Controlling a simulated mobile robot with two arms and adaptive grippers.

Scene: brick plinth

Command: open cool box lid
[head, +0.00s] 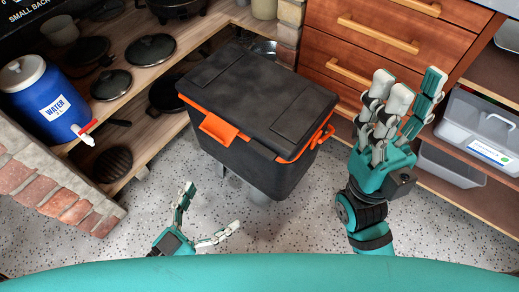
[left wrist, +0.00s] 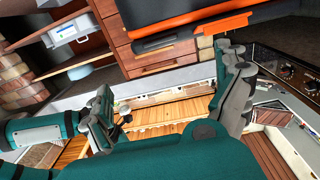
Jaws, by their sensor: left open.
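The cool box (head: 240,155) is black with orange trim and stands in the middle of the head view. Its dark lid (head: 262,88) lies shut on top, with an orange latch (head: 217,128) on the near side. My left gripper (head: 211,208) is open and empty, below and in front of the box, apart from the latch. In the left wrist view the open fingers (left wrist: 166,82) are spread, and the orange latch (left wrist: 224,26) shows at the top beyond the right finger. My right gripper (head: 402,103) is open and empty, right of the box, with its fingers pointing up the picture.
A wooden shelf with dark pans (head: 150,50) and a blue water jug (head: 50,100) is at left, above a brick plinth (head: 55,185). Wooden drawers (head: 385,45) stand behind, and a grey bin (head: 480,130) is on right shelves. Speckled floor in front is clear.

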